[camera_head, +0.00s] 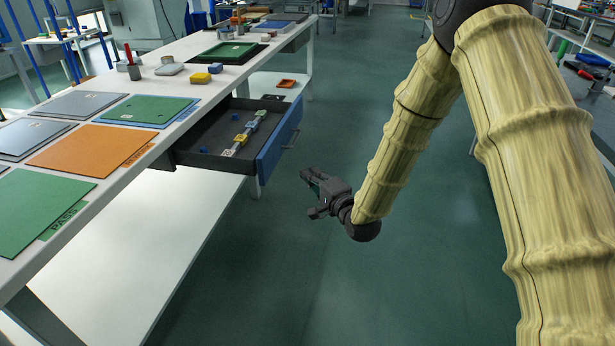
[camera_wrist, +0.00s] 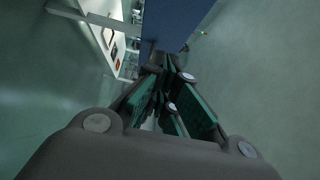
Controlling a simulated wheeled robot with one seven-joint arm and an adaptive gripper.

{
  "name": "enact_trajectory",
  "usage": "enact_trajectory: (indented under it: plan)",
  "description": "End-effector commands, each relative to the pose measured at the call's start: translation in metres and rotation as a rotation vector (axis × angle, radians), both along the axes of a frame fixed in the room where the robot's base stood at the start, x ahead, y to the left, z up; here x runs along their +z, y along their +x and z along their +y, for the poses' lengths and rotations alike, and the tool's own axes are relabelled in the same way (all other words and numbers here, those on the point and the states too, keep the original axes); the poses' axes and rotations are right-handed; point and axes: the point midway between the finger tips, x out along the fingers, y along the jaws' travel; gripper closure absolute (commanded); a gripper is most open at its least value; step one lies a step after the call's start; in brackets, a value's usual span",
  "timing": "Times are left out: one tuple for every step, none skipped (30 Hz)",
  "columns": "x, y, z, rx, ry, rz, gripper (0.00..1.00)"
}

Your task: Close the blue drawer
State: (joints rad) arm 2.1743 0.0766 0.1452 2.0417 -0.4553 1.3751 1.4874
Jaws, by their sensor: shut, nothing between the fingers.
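The blue drawer (camera_head: 279,142) stands pulled out from under the white workbench, its blue front facing right toward the aisle. Its dark tray holds several small yellow, white and blue pieces. My gripper (camera_head: 309,193) is in front of the drawer's blue front, lower and to its right, apart from it in the head view. The fingers are shut and empty. In the wrist view the blue front (camera_wrist: 176,22) shows at the top, beyond the fingertips (camera_wrist: 168,62).
A lower shelf (camera_head: 150,235) runs beneath. The green floor around my gripper is clear. Another bench stands at the far right.

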Motion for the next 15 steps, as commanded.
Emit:
enact_trajectory:
  plan:
    - [-0.001, 0.007, 0.005, 0.002, -0.003, -0.003, 1.0]
    - [-0.001, 0.012, 0.007, 0.002, -0.003, -0.004, 1.0]
    - [-0.001, 0.018, 0.01, 0.003, -0.003, -0.003, 1.0]
    - [-0.001, 0.022, 0.012, 0.003, -0.004, -0.002, 1.0]
    - [-0.001, 0.027, 0.015, 0.002, -0.003, -0.003, 1.0]
    - [-0.001, 0.033, 0.017, 0.001, -0.004, -0.003, 1.0]
    - [-0.001, 0.037, 0.019, 0.002, -0.003, -0.003, 1.0]
    - [-0.001, 0.042, 0.022, 0.002, -0.004, -0.003, 1.0]
    - [-0.002, 0.047, 0.025, 0.002, -0.004, -0.002, 1.0]
    - [-0.002, 0.052, 0.027, 0.002, -0.004, -0.003, 1.0]
    - [-0.002, 0.056, 0.03, 0.002, -0.003, -0.003, 1.0]
    - [-0.002, 0.062, 0.033, 0.002, -0.004, -0.002, 1.0]
    - [-0.002, 0.067, 0.035, 0.002, -0.004, -0.002, 1.0]
    - [-0.002, 0.071, 0.037, 0.002, -0.004, -0.002, 1.0]
    - [-0.002, 0.071, 0.043, 0.004, -0.003, 0.0, 1.0]
